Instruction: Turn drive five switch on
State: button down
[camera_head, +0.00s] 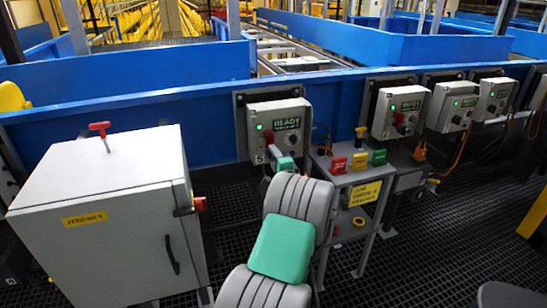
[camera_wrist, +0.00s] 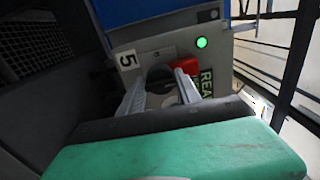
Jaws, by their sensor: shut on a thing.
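The drive five box (camera_head: 285,112), a light grey control box with a green lamp and a READY display, hangs on the blue conveyor side in the head view. Its number 5 label, lit green lamp and part of the display also show in the wrist view (camera_wrist: 149,53). A red switch part (camera_head: 268,137) is on its front; in the wrist view the red part (camera_wrist: 186,64) is partly behind a finger. My gripper (camera_wrist: 160,92) is at the box front, its fingers on either side of the dark rounded switch knob (camera_wrist: 159,73). The knob's exact angle is unclear.
More control boxes (camera_head: 401,112) with green lamps line the conveyor to the right. A small stand (camera_head: 345,178) with red, orange and green blocks is close to my arm's right. A grey cabinet (camera_head: 110,220) with red handles stands left. Dark grating floor is open at right.

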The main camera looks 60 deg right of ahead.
jog(key=c, duration=0.9)
grip_release()
jog(key=shift+o, duration=0.2)
jog(key=v, duration=0.7)
jog(key=shift+s+a, duration=0.3)
jog(key=shift+s, duration=0.05)
jog(key=shift+r, duration=0.1)
